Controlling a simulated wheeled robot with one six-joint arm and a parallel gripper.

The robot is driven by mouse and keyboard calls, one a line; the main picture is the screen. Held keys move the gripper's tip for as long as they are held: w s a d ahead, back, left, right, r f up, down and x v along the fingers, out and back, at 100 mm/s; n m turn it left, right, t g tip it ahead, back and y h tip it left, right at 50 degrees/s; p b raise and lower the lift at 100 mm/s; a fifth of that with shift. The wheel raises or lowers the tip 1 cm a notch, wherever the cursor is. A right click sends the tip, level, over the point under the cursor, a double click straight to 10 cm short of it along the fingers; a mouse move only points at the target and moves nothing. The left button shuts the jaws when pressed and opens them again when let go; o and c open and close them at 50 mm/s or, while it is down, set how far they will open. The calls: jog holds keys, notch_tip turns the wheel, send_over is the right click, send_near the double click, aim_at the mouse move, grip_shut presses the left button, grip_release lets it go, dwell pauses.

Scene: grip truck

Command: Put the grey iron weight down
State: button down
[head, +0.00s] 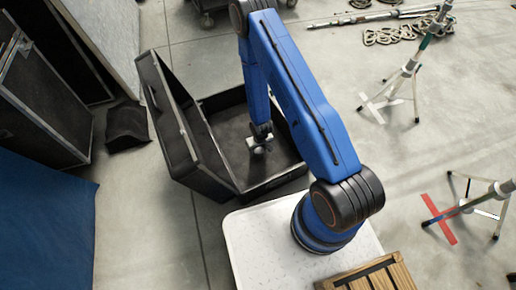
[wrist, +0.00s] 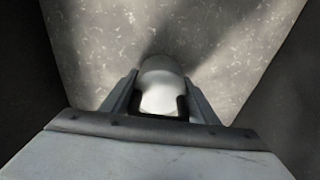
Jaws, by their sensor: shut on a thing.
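My gripper (head: 260,143) is down inside the open black case (head: 222,184), above or near its floor. In the wrist view its two fingers are shut on the grey iron weight (wrist: 160,82), which shows as a rounded, shiny grey shape between them. The lower part of the weight is hidden by the gripper. Beyond it lies a speckled grey floor (wrist: 205,30) with dark walls on both sides. I cannot tell whether the weight touches the floor.
The case lid (head: 170,115) stands open on the left side. A wooden crate (head: 372,276) is at the front. Light stands (head: 409,68) and a red tape cross (head: 437,222) are at the right. A dark blue cloth-like surface (head: 45,225) is at lower left.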

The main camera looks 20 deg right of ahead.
jog(key=shift+f, duration=0.25)
jog(key=c, duration=0.7)
grip_release()
